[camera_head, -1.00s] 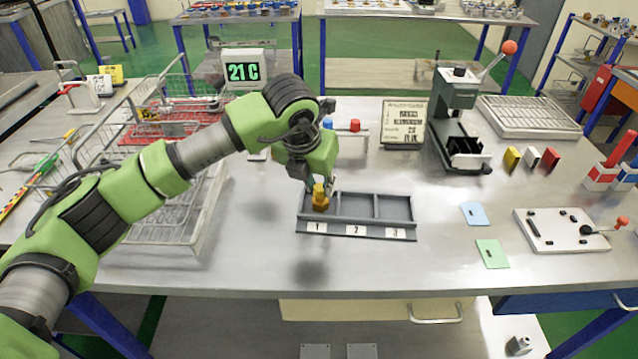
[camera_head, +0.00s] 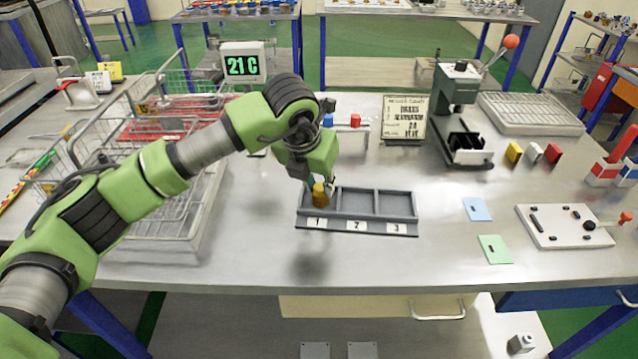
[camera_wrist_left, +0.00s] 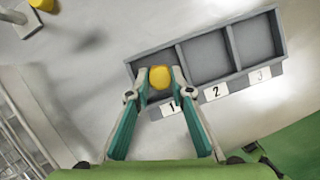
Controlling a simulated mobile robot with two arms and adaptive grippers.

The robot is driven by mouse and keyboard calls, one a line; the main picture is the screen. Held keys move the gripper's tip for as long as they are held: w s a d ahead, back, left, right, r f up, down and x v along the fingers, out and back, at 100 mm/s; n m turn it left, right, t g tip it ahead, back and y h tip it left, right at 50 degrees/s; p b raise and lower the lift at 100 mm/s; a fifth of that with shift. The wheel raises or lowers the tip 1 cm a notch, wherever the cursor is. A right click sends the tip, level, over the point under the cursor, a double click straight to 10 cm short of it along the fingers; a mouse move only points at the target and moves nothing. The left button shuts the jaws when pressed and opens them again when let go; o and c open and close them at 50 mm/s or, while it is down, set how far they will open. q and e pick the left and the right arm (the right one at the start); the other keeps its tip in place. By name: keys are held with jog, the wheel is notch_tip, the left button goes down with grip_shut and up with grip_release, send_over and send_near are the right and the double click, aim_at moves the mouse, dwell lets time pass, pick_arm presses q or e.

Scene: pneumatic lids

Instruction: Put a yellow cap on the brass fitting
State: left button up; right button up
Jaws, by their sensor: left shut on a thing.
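My left gripper (camera_head: 319,184) is over compartment 1 at the left end of the grey three-part tray (camera_head: 357,228). Its fingers are shut on a small yellow cap (camera_wrist_left: 160,77), seen from above in the left wrist view. In the head view the yellow cap (camera_head: 318,187) shows below the fingers, with the brass-coloured fitting (camera_head: 320,199) directly under it. The two line up closely. I cannot tell whether the cap is seated or only touching. My right gripper is not in view.
Behind the tray, a small rack bears a blue cap (camera_head: 328,121) and a red cap (camera_head: 355,121). A green hand press (camera_head: 458,90) stands back right. Wire baskets (camera_head: 150,215) stand left. Compartments 2 and 3 are empty. The table front is clear.

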pick_arm(q)
jog(key=shift+f, duration=0.1)
jog(key=o, duration=1.2)
jog(key=shift+c, duration=0.2)
jog(key=shift+r+p, duration=1.3)
jog(key=shift+r, duration=2.25)
